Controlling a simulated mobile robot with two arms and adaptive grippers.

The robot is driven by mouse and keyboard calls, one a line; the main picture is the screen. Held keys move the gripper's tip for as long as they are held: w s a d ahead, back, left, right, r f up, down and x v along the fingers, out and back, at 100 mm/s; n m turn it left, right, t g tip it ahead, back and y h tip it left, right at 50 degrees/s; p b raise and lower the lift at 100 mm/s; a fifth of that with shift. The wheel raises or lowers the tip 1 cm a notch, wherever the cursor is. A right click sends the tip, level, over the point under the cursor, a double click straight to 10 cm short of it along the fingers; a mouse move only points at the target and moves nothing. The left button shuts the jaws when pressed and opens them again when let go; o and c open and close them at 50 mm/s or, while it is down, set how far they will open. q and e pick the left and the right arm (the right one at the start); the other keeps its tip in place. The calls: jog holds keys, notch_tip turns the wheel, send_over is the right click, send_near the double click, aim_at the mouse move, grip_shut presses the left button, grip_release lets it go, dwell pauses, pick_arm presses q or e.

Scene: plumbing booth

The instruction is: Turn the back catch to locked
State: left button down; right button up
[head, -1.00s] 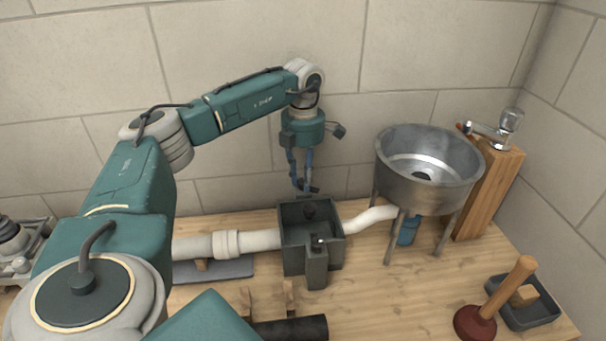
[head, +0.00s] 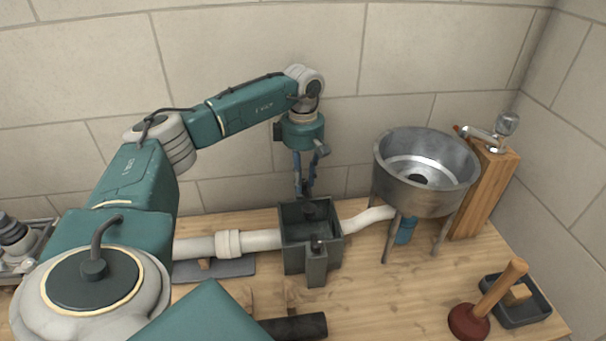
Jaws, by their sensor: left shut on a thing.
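A dark grey open box (head: 293,258) stands on the bench, with a white pipe running into it from each side. A dark catch (head: 317,245) sits on its front post. The back catch is at the box's rear edge, right under my left gripper (head: 305,192), and is mostly hidden by the fingertips. My left gripper points straight down and is shut on the back catch. From here I cannot tell which way that catch is turned. My right gripper is not in view.
A steel basin on legs (head: 428,205) stands right of the box, with a tap on a wooden post (head: 484,195) behind it. A plunger (head: 470,322) and a dark tray (head: 527,312) are at front right. The white pipe (head: 200,247) runs left.

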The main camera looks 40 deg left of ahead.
pick_arm(q)
jog(key=shift+r+m, duration=0.1)
jog(key=shift+m, duration=0.8)
jog(key=c, duration=1.5)
grip_release()
notch_tip(320, 180, up, 12)
